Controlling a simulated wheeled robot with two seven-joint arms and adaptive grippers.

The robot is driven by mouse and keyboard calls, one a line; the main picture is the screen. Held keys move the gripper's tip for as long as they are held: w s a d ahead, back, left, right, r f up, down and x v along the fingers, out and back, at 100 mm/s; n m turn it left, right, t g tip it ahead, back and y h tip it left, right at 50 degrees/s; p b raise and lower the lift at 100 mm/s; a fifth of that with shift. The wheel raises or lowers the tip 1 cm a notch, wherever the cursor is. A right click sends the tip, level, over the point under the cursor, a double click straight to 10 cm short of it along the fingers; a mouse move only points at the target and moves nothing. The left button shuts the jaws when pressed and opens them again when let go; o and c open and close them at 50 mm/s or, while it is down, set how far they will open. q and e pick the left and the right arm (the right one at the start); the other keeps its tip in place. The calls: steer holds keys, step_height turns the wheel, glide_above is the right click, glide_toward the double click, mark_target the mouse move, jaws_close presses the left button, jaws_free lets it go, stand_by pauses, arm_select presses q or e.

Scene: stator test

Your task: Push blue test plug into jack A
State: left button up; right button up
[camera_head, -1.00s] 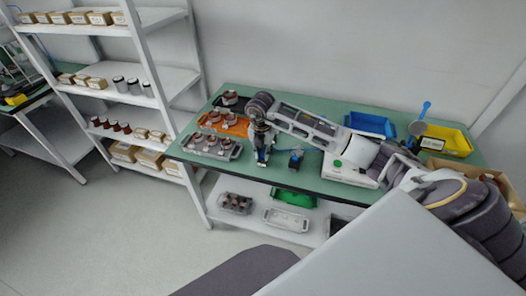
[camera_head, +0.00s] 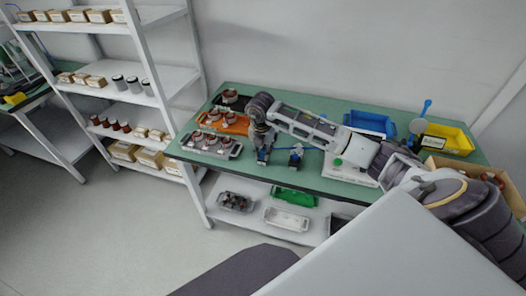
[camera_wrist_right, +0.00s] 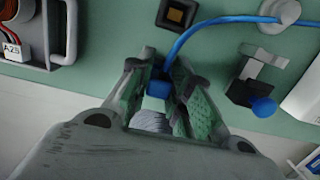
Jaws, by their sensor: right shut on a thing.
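The blue test plug (camera_wrist_right: 158,84) is between the fingertips of my right gripper (camera_wrist_right: 156,88) in the right wrist view. The gripper is shut on it, and a blue cable runs from it to the upper right. In the head view my right gripper (camera_head: 263,157) is low over the front part of the green table, and the plug is hard to make out there. A dark square socket with a brown centre (camera_wrist_right: 176,12) lies beyond the fingertips, apart from the plug. I cannot tell whether it is jack A. My left gripper is out of view.
A clamp with a blue knob (camera_wrist_right: 263,107) stands right of the gripper. A grey tray labelled A25 (camera_wrist_right: 62,48) is at the left. A white box (camera_head: 348,172), a blue bin (camera_head: 370,123) and a yellow bin (camera_head: 449,140) are on the table's right side.

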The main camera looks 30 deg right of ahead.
stand_by(0.3)
steer(key=o, duration=1)
steer(key=shift+r, duration=0.1)
step_height(320, 180, up, 12)
steer(key=s+a, duration=0.1)
steer(key=shift+f, duration=0.2)
stand_by(0.5)
